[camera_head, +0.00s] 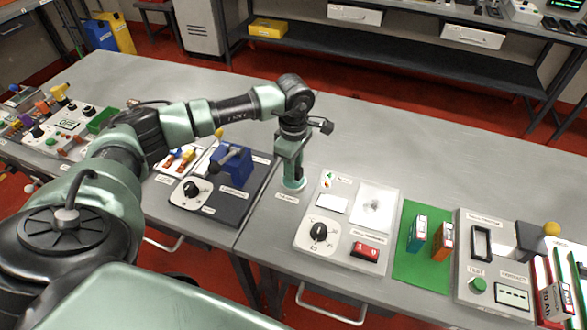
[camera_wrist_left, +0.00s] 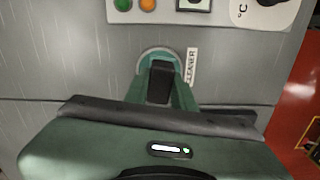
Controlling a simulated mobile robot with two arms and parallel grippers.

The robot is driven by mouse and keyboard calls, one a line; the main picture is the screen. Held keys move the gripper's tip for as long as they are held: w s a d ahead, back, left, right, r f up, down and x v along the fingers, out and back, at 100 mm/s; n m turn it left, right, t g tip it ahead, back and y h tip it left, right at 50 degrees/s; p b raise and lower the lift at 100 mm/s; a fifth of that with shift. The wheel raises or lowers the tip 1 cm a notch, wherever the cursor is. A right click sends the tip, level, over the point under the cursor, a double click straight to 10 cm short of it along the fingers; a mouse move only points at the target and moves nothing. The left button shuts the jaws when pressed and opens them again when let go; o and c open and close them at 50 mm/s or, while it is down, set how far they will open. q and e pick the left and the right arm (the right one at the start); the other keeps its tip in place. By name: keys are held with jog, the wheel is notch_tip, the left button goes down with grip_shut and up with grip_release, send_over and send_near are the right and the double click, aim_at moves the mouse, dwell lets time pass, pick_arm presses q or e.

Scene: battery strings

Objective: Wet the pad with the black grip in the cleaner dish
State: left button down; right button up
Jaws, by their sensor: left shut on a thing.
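My left gripper (camera_head: 292,178) points down at the cleaner dish (camera_head: 303,184), a small round dish beside a white label on the grey table. In the left wrist view, the gripper (camera_wrist_left: 161,88) is shut on the black grip of the pad (camera_wrist_left: 160,82), between its green fingers. The dish shows as a pale round rim (camera_wrist_left: 158,52) just around and beyond the fingertips, beside the CLEANER label (camera_wrist_left: 192,65). The pad's underside is hidden, so I cannot tell whether it touches the dish. My right gripper is not in view.
Left of the dish is a dark board with a blue clamp-like device (camera_head: 232,166) and a dial (camera_head: 191,193). Right are a white panel (camera_head: 347,222) with a dial and red display, then a green mat (camera_head: 422,262) with two small boxes. The table behind the dish is clear.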

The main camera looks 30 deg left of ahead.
pick_arm(q)
jog(key=shift+r+p, duration=1.25)
jog(key=shift+r, duration=1.6)
